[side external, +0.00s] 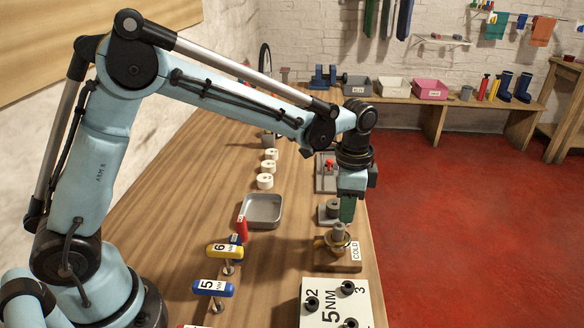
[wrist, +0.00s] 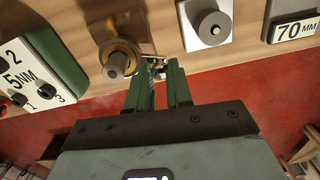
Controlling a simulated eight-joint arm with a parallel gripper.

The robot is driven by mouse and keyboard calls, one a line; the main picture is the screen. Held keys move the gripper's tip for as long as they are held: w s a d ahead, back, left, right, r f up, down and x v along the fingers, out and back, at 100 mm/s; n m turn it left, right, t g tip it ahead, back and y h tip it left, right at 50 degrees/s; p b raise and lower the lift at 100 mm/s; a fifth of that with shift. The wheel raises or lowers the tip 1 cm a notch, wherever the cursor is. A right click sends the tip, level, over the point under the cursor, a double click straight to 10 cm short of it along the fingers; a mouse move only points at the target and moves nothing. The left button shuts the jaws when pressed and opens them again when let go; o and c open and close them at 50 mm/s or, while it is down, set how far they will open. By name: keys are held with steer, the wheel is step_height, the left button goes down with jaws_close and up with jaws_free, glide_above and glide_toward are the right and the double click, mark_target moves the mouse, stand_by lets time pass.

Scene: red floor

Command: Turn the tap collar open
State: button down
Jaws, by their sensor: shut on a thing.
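The brass tap (side external: 336,242) stands on a wooden block (side external: 335,262) with a COLD label, near the table's right edge. In the wrist view the tap (wrist: 118,58) shows as a brass ring with a grey round knob, left of the fingertips. My gripper (side external: 346,222) points down over the tap. In the wrist view its two green fingers (wrist: 160,68) have a narrow gap between them, and their tips close on a small metal part at the side of the tap collar. The fingertips hide most of that part.
A white 5NM block (side external: 335,303) with black knobs stands in front of the tap. A grey block with a round post (side external: 329,211) stands behind it. Yellow (side external: 225,251) and blue (side external: 212,287) handled tools and a grey tray (side external: 262,210) are to the left. Red floor lies right.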

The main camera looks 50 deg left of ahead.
steer(key=n, duration=0.2)
steer(key=s+a+n, duration=0.1)
steer(key=a+n, duration=0.1)
steer(key=n, duration=0.1)
steer(key=shift+s+n, duration=0.25)
steer(key=shift+n, duration=0.05)
steer(key=n, duration=0.1)
steer(key=s+n, duration=0.1)
steer(key=n, duration=0.1)
steer(key=s+n, duration=0.1)
steer(key=n, duration=0.1)
steer(key=shift+a, duration=0.4)
steer(key=shift+s+n, duration=0.1)
steer(key=shift+n, duration=0.2)
steer(key=c, duration=1)
jaws_free()
steer(key=shift+r, duration=0.15)
step_height(320, 180, up, 12)
steer(key=shift+f, duration=0.1)
